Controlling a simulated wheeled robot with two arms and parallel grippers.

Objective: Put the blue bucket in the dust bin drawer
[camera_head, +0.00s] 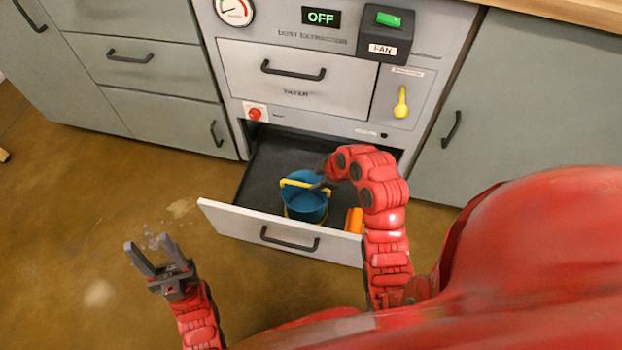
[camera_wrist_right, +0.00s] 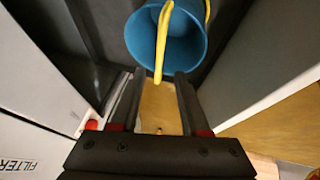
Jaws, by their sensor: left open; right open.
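The blue bucket (camera_head: 306,204) with a yellow handle stands in the open dust bin drawer (camera_head: 262,160), near the drawer's front panel. The bucket also shows at the top of the right wrist view (camera_wrist_right: 187,50), with its handle coming down toward my fingers. My right gripper (camera_head: 322,176) is over the drawer beside the bucket's upper right side; its fingers are small and dark in the head view. My left gripper (camera_head: 153,259) is open and empty over the floor, left of the drawer.
An orange object (camera_head: 354,221) lies in the drawer right of the bucket, partly hidden by my right arm. Above the drawer are the shut filter drawer (camera_head: 290,92), a red knob (camera_head: 255,114) and a yellow handle (camera_head: 401,103). Floor left of the drawer is mostly free.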

